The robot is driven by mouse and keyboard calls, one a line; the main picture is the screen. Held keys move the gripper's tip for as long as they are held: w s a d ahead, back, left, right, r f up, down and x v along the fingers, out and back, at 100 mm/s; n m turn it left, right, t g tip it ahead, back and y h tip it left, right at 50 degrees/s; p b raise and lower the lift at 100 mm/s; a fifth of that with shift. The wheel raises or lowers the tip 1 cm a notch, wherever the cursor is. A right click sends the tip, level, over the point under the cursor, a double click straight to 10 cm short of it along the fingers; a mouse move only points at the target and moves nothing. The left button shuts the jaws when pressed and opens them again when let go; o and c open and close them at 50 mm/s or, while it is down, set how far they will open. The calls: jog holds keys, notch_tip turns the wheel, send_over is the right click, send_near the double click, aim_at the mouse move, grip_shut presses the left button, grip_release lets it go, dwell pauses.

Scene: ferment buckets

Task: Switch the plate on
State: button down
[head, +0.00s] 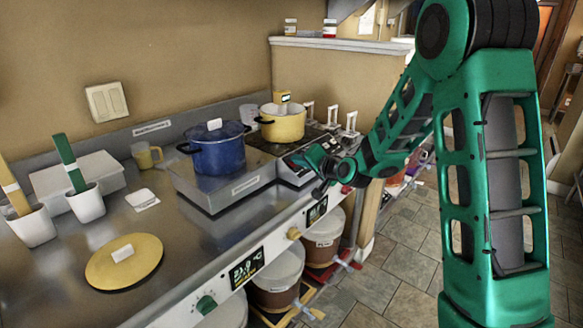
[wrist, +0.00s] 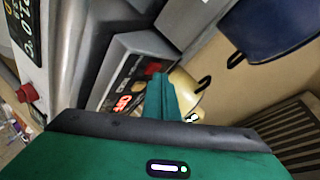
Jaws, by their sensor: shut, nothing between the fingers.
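The plate (head: 257,143) is a dark-topped hotplate on the counter with a yellow pot (head: 283,124) on it. Its sloped front panel (head: 289,170) faces the counter's front edge. In the wrist view the panel shows a lit red display (wrist: 123,102) and a red button (wrist: 152,69). My gripper (head: 299,160) is shut and empty at this panel. In the wrist view its green fingers (wrist: 158,84) reach to just beside the red button. I cannot tell whether they touch it. The fingers hide part of the panel and of the yellow pot.
A blue lidded pot (head: 217,148) stands on a steel box (head: 210,191) left of the plate. White taps (head: 352,122) stand behind my gripper. A yellow disc (head: 124,262) lies on the front counter. Lidded buckets (head: 277,280) stand under the counter edge.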

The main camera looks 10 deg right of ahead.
jog(key=shift+w+f, duration=0.1)
jog(key=shift+f, duration=0.05)
dwell(0.3)
jog(key=shift+s+d+r, duration=0.15)
jog(key=shift+s+r, duration=0.05)
jog(key=shift+r, duration=0.2)
jog(key=shift+s+d+r, duration=0.1)
jog(key=shift+s+r, duration=0.1)
jog(key=shift+r, duration=0.2)
jog(key=r, duration=0.1)
jog(key=s+d+r, duration=0.1)
jog(key=r, duration=0.1)
jog(key=s+r, duration=0.1)
jog(key=r, duration=0.1)
jog(key=shift+s+d+r, duration=0.1)
jog(key=shift+s+d, duration=0.05)
jog(key=shift+d, duration=0.2)
dwell(0.4)
